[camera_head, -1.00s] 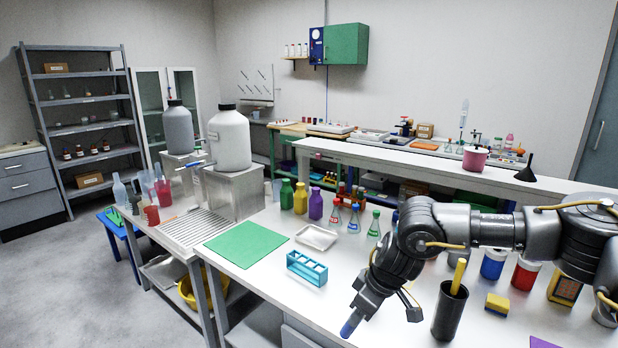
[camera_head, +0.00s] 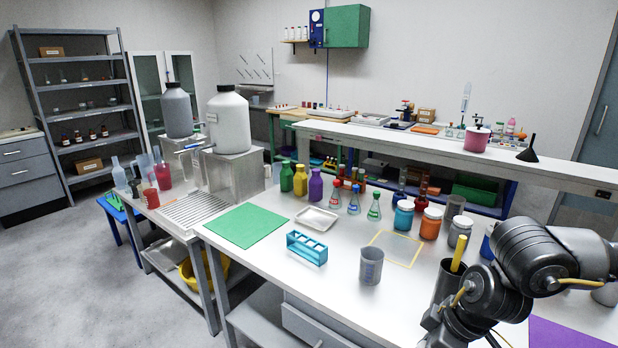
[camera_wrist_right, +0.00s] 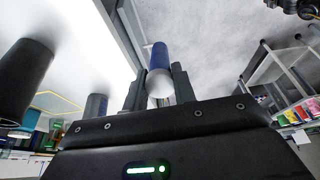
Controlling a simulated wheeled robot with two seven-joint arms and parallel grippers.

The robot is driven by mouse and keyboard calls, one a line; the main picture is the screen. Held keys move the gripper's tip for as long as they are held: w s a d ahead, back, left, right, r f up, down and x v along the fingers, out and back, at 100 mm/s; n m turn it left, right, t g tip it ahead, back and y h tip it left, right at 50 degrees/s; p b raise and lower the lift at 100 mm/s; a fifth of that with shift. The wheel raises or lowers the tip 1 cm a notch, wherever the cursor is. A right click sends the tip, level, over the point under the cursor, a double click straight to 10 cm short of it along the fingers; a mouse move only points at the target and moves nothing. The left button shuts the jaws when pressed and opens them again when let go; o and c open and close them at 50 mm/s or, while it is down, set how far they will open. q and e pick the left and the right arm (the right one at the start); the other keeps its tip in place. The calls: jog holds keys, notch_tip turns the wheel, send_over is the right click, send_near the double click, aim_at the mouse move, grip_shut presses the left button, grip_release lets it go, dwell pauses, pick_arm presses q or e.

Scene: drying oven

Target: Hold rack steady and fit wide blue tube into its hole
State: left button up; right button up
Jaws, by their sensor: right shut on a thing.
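The light-blue rack (camera_head: 307,249) stands on the white bench with a row of holes in its top. No tube shows in it. The wide blue tube (camera_wrist_right: 159,55) shows in the right wrist view, with a pale rounded end between the fingers. My right gripper (camera_wrist_right: 158,86) is shut on this tube. In the head view my right arm is at the lower right, well to the right of the rack. Its fingers and the tube are out of that frame. My left gripper is in neither current view.
A grey beaker (camera_head: 370,266) stands right of the rack. A black cup with a yellow stick (camera_head: 457,254) is beside my right arm. A white tray (camera_head: 317,218) and green mat (camera_head: 246,225) lie behind and left of the rack. The bench directly before the rack is clear.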

pick_arm(q)
jog(key=shift+s+d+f, duration=0.1)
jog(key=shift+s+d, duration=0.05)
jog(key=shift+s, duration=0.85)
jog(key=shift+s+d+f, duration=0.1)
jog(key=shift+s, duration=0.85)
